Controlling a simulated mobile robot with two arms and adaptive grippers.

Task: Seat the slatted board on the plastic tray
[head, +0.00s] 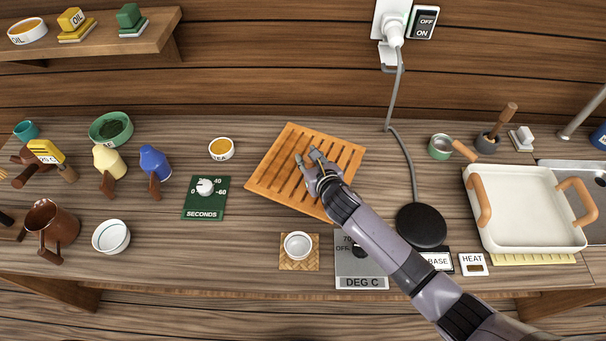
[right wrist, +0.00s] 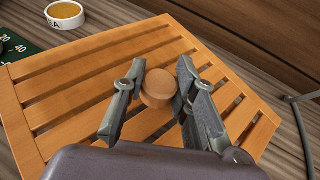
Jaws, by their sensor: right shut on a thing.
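The slatted board (head: 278,166) is orange-brown wood and sits turned at an angle at the middle back of the counter. My right gripper (head: 316,163) is over its middle. In the right wrist view the fingers (right wrist: 157,90) are shut on the round wooden knob (right wrist: 158,84) of the slatted board (right wrist: 85,75). I cannot tell whether the board rests on the counter or is slightly raised. A cream rectangular tray (head: 520,205) with two orange-brown handles, which looks like the plastic tray, stands empty at the right by the sink. My left gripper is not in view.
A black round base (head: 421,225) with a cable lies between board and tray. A small green pot (head: 440,147) stands behind that gap. A green seconds dial (head: 205,198) and a small amber-filled dish (head: 222,148) are left of the board. A white cup (head: 298,245) stands in front.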

